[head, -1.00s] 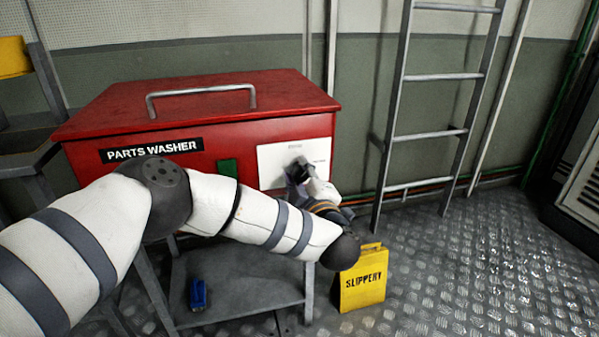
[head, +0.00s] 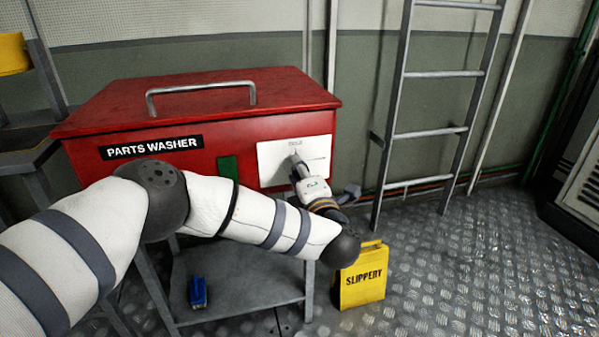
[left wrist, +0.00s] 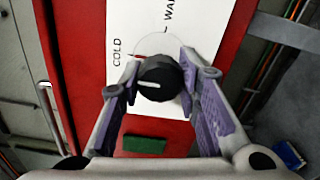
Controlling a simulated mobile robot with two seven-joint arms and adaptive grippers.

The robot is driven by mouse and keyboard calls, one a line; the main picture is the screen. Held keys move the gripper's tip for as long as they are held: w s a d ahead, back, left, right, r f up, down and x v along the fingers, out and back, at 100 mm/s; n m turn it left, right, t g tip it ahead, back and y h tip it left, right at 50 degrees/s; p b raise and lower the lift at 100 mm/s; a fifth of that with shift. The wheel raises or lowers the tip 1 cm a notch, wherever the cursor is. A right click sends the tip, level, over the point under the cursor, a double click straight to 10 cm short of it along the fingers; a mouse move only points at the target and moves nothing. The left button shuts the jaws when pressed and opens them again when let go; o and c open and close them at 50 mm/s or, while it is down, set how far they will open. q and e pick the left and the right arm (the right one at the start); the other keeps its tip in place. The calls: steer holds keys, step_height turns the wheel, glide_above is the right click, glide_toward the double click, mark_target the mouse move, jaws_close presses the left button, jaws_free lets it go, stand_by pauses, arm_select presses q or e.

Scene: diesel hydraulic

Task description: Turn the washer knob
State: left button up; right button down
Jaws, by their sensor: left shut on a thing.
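The red parts washer (head: 110,115) has a white control panel (head: 318,150) at the right of its front. Its round black knob (left wrist: 158,76) with a white pointer line shows in the left wrist view, on the panel beside the words "COLD" and "WA…". My left gripper (left wrist: 158,84) is shut on the knob, with a purple-padded finger on each side of it. In the head view my left gripper (head: 299,170) is at the panel and hides most of the knob. My right gripper is not in view.
A green panel (head: 228,168) is left of the white one. A yellow "SLIPPERY" sign (head: 362,280) stands on the floor below my wrist. A grey ladder (head: 394,130) leans at the right. A blue object (head: 198,293) lies on the washer's lower shelf.

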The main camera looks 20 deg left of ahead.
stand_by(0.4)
arm_select(q)
steer(key=o, duration=1.2)
steer(key=shift+s+d, duration=0.1)
steer(key=v, duration=1.1)
steer(key=shift+s+d, duration=0.2)
steer(key=shift+s, duration=0.1)
